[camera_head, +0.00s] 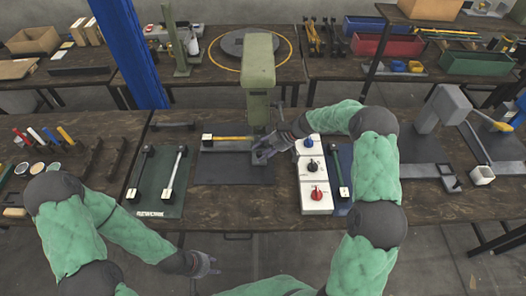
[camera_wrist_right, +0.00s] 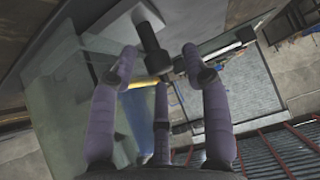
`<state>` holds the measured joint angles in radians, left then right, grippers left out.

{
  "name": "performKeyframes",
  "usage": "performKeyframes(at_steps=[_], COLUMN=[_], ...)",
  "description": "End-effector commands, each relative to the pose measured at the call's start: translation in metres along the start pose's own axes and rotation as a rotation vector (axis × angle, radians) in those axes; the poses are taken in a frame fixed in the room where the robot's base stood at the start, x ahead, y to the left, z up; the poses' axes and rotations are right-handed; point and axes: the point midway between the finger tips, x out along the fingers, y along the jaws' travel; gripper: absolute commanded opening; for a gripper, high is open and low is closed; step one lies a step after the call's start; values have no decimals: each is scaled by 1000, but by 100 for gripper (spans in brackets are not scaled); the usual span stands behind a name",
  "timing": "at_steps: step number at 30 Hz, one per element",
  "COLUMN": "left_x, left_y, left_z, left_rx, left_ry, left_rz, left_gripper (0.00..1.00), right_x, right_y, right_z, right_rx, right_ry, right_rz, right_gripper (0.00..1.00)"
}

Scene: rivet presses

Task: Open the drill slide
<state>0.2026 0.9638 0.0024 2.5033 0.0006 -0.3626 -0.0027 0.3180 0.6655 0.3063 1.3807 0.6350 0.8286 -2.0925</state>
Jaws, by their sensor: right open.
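The green machine (camera_head: 260,75) stands at the back of the middle mat, with a tall rounded head and a grey base. I cannot tell for sure which part is the drill slide. My right gripper (camera_head: 265,151) is low in front of the machine at its base and hides part of it. In the right wrist view its fingers (camera_wrist_right: 160,85) are spread, with a black knob-like part (camera_wrist_right: 152,42) beyond and between the tips. I cannot tell whether they touch it. My left gripper (camera_head: 212,264) hangs empty in front of the bench edge, its fingers apart.
A yellow rod with a white end block (camera_head: 230,138) lies left of the machine. White boxes with blue, black and red knobs (camera_head: 314,172) stand to its right, close to my right arm. A green mat (camera_head: 160,190) with rods lies left. A grey press (camera_head: 436,115) stands right.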

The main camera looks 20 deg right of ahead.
Motion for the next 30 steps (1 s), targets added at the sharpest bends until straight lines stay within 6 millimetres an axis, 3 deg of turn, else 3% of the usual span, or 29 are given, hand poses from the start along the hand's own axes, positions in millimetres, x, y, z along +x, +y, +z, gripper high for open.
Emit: performKeyframes(at_steps=[4,9,17,30], left_x=[0,0,3,34], left_y=[0,0,-1,-12], left_z=[0,0,0,-1], left_rx=[0,0,0,0], left_ry=[0,0,0,0], left_rz=[0,0,0,0], left_gripper=[40,40,40,40], right_x=[0,0,0,0], right_y=[0,0,-4,-56], right_z=[0,0,-1,-2], right_rx=[0,0,0,-2], right_ry=[0,0,2,4], right_rz=[0,0,-1,1], right_gripper=[45,0,0,0])
